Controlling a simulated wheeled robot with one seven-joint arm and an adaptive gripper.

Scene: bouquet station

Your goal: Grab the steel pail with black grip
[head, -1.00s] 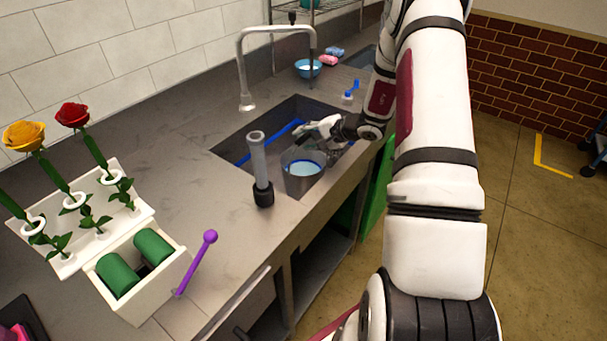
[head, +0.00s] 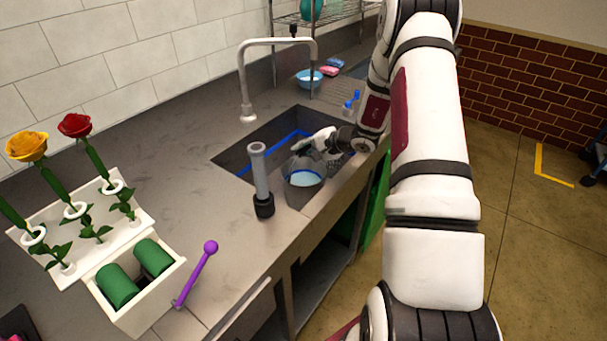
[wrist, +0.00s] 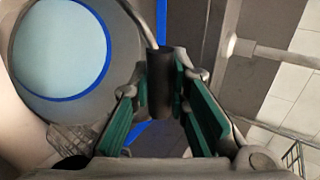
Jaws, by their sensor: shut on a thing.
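The steel pail (head: 303,196) is at the front of the sink, with light blue inside it. In the wrist view the pail (wrist: 118,75) fills the upper left, its round mouth showing a pale blue surface. Its thin wire handle runs to a dark cylindrical black grip (wrist: 166,70). My gripper (wrist: 165,92) has its green-padded fingers on either side of that grip and is shut on it. In the head view my gripper (head: 316,141) is just above and behind the pail's rim, and the fingertips are too small to make out.
The sink (head: 238,160) surrounds the pail, with a faucet (head: 247,80) above it. A grey upright cylinder with a black base (head: 260,180) stands close left of the pail. A flower holder (head: 140,217) and purple wand (head: 196,275) are on the counter. A blue bowl (head: 308,80) stands behind.

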